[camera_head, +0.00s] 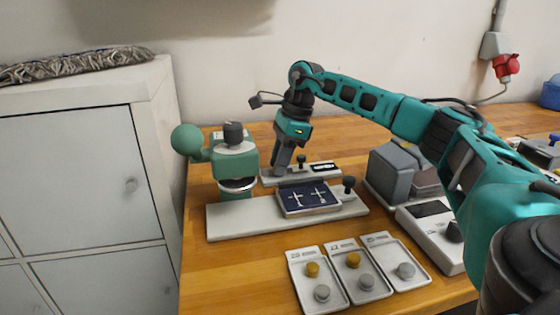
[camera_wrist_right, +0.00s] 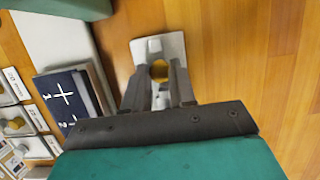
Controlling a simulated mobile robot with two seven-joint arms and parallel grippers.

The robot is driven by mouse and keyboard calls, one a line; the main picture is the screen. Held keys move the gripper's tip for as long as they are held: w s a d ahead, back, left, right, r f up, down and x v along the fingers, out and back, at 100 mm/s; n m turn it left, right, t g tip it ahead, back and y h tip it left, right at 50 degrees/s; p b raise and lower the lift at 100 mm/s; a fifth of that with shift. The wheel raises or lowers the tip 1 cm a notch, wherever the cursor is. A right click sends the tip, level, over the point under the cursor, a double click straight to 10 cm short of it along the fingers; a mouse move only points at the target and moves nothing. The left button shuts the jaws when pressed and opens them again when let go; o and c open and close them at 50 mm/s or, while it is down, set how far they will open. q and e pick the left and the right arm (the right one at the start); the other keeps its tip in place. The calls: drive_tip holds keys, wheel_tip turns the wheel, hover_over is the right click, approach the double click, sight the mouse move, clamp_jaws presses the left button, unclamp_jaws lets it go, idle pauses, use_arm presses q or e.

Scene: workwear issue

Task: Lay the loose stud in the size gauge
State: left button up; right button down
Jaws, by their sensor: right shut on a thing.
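My right gripper (camera_head: 279,172) points down over the left end of a low grey plate with a black knob and a dark label, which I take for the size gauge (camera_head: 325,174). In the right wrist view the fingers (camera_wrist_right: 160,88) are shut on a round brass-coloured stud (camera_wrist_right: 159,69). The grey plate (camera_wrist_right: 174,43) lies below it, with a pale raised part near its end. Whether the stud touches the plate I cannot tell. The fingers and wrist hide the rest of the plate. My left gripper is not in view.
A green press (camera_head: 235,160) stands left on a long pale base (camera_head: 230,222). A dark-blue marked pad (camera_head: 309,197) sits close in front of the gripper. Three trays (camera_head: 333,293) with round caps lie at the front. Grey blocks (camera_head: 391,174) stand right.

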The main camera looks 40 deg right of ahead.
drive_tip(key=shift+f, duration=0.1)
drive_tip(key=c, duration=0.9)
unclamp_jaws()
drive_tip(key=p+v, duration=0.2)
drive_tip(key=v, duration=1)
